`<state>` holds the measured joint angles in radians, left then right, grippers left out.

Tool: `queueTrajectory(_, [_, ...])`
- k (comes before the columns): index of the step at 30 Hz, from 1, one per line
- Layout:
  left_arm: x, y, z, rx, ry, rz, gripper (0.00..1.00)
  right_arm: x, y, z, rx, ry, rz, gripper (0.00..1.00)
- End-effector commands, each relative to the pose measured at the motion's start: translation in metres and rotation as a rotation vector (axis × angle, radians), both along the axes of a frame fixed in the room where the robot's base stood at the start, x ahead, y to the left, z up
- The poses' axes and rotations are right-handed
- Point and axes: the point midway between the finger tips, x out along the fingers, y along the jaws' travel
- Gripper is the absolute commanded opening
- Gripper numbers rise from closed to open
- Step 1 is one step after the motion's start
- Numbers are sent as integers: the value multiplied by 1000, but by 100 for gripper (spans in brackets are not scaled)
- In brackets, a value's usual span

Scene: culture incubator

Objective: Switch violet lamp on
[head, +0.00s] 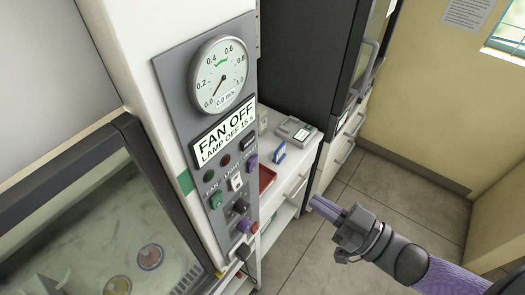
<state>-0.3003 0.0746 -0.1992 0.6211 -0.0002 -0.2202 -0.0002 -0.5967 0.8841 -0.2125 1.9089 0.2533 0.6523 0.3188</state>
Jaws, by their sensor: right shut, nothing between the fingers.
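The grey control panel (172,92) stands upright on a white cabinet post. Its display (224,134) reads "FAN OFF" and "LAMP OFF", with the end of the second line hard to read. Below it are a green switch (215,200), a white rocker (236,182), a dark knob (240,206), a violet control (252,161) and a lower violet control (244,225). My left gripper is out of view.
A round gauge (219,74) tops the panel. A glass-fronted cabinet (135,215) fills the lower left. A white counter (295,155) behind the panel holds a red tray (266,178), a blue item (279,152) and a grey device (297,131). The tiled floor (395,195) is clear.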

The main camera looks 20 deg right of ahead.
Motion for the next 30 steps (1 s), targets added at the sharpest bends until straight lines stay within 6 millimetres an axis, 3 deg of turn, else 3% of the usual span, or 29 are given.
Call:
queueTrajectory(15, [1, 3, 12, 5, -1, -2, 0, 84, 64, 14, -2, -4, -2, 0])
queueTrajectory(21, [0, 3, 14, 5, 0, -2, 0, 96, 74, 14, -3, -1, -2, 0])
queueTrajectory(30, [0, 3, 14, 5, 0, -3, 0, 97, 75, 14, -4, 1, -2, 0])
